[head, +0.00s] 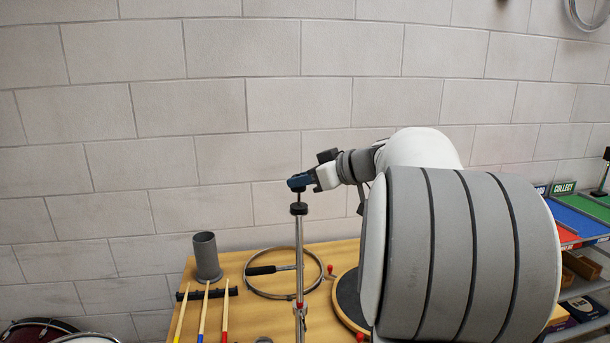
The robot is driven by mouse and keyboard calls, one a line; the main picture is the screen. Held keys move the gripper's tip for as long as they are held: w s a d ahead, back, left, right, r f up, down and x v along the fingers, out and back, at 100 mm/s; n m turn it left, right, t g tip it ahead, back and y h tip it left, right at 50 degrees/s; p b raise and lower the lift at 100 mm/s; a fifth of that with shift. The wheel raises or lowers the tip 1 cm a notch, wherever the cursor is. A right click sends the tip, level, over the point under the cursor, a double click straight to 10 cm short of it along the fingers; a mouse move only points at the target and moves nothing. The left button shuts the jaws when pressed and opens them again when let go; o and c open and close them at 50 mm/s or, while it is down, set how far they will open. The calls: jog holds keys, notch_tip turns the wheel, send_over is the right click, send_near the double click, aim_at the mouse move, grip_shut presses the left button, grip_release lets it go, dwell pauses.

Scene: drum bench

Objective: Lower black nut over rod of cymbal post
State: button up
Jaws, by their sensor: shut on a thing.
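The cymbal post (299,255) stands upright at the front of the wooden bench. A black round piece sits near its top (299,209), with a short thin rod rising above it. My gripper (297,184) reaches in from the right and is shut, directly above the post in this view. The black nut is in its fingers, mostly hidden by them and too small to make out clearly. The rod's top meets the underside of the fingers in the picture; I cannot tell whether the nut is around the rod or just above it.
On the bench (255,315) are a grey cup (207,257), a black rack (206,294) with sticks, a metal hoop (253,292) and a round dark pad (349,302). My arm hides much of the right side. A shelf with coloured bins (580,222) stands far right.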

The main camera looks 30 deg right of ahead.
aim_at(305, 207)
jog(key=shift+f+b, duration=0.5)
jog(key=shift+f, duration=1.15)
jog(key=o, duration=1)
jog(key=b+v, duration=0.1)
jog(key=v, duration=0.7)
jog(key=shift+f, duration=0.1)
